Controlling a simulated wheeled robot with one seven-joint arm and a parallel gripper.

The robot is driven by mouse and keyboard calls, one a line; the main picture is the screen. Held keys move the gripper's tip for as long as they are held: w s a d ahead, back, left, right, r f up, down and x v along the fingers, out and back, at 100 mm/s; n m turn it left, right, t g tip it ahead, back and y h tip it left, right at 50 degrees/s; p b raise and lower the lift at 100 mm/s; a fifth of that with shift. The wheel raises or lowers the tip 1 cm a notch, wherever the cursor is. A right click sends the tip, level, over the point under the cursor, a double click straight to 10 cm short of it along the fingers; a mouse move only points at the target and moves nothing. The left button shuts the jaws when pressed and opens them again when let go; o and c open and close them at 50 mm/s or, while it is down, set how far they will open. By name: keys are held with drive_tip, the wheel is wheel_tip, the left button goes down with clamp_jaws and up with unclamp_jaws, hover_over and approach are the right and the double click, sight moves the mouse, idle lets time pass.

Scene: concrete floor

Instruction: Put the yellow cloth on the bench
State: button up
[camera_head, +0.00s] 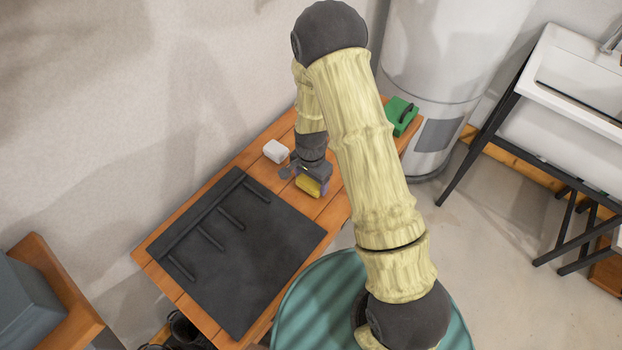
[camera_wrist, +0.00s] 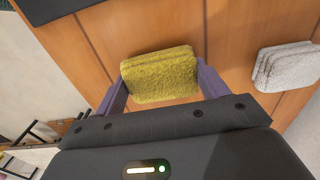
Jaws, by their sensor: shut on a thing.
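The yellow cloth (camera_wrist: 160,76) is a folded, fuzzy pad between the two purple fingers of my gripper (camera_wrist: 162,84) in the wrist view. It also shows in the head view (camera_head: 308,186), at the end of my arm over the wooden bench (camera_head: 265,152). My gripper (camera_head: 311,180) is shut on the cloth. The bench has orange-brown planks and stands against the wall. The cloth is low over the planks; I cannot tell whether it touches them.
A dark mat with raised bars (camera_head: 240,255) covers the bench's near left part. A white folded cloth (camera_head: 275,151) lies beside my gripper. A green object (camera_head: 402,116) sits at the bench's far end, near a white cylindrical tank (camera_head: 440,60). A sink (camera_head: 570,90) stands at right.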

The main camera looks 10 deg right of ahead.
sight(311, 180)
drive_tip(key=shift+f, duration=0.1)
drive_tip(key=o, duration=1)
drive_tip(key=shift+c, duration=0.2)
wheel_tip(311, 180, up, 12)
drive_tip(key=s+d+r+n+t, duration=0.2)
drive_tip(key=s+d+r+n, duration=0.7)
drive_tip(key=s+r, duration=0.2)
drive_tip(key=shift+s+r+t, duration=0.3)
drive_tip(key=shift+s, duration=0.3)
